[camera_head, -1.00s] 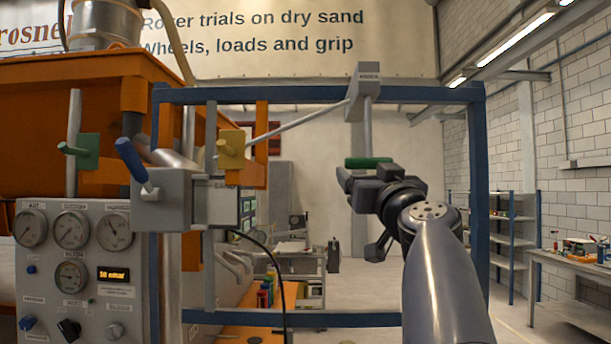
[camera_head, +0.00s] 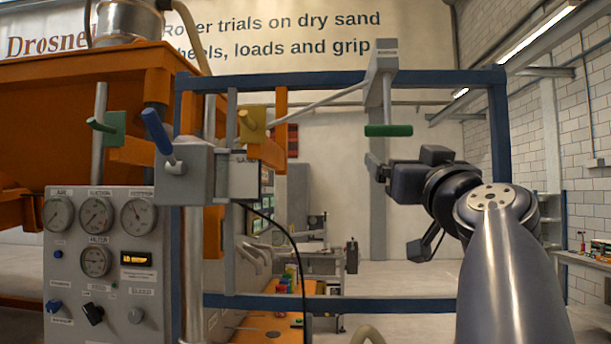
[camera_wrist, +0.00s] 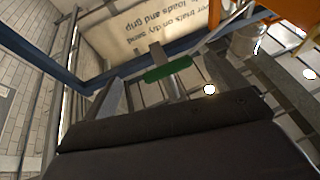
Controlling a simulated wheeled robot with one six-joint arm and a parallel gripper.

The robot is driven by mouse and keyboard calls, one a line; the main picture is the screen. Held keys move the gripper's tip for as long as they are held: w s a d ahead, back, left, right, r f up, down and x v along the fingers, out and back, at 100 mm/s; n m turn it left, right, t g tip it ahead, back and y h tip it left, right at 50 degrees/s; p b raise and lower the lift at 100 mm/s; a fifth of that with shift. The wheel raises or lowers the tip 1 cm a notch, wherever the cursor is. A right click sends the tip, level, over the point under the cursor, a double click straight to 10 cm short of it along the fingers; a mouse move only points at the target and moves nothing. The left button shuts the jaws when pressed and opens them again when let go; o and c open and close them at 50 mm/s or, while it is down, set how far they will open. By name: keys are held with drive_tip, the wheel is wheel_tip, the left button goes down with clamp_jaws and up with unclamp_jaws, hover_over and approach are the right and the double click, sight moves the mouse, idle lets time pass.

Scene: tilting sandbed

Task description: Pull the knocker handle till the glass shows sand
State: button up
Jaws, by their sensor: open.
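The knocker handle is a green bar (camera_head: 388,130) on a grey rod hanging from a lever (camera_head: 382,58) at the top of a blue frame. My gripper (camera_head: 378,170) is open, just below the green bar in the head view, with a gap between them in the picture. In the wrist view the green bar (camera_wrist: 168,69) lies ahead, between my two fingers (camera_wrist: 170,90), apart from them as far as I can tell. Nothing is held. I cannot make out the glass or any sand clearly.
The blue frame's right post (camera_head: 499,150) stands behind my arm.

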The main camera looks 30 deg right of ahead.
sight(388, 116)
drive_tip(key=shift+b+v, duration=0.9)
drive_tip(key=shift+v, duration=0.8)
drive_tip(key=p+x, duration=0.8)
drive_tip(key=x, duration=0.3)
drive_tip(key=shift+s, duration=0.1)
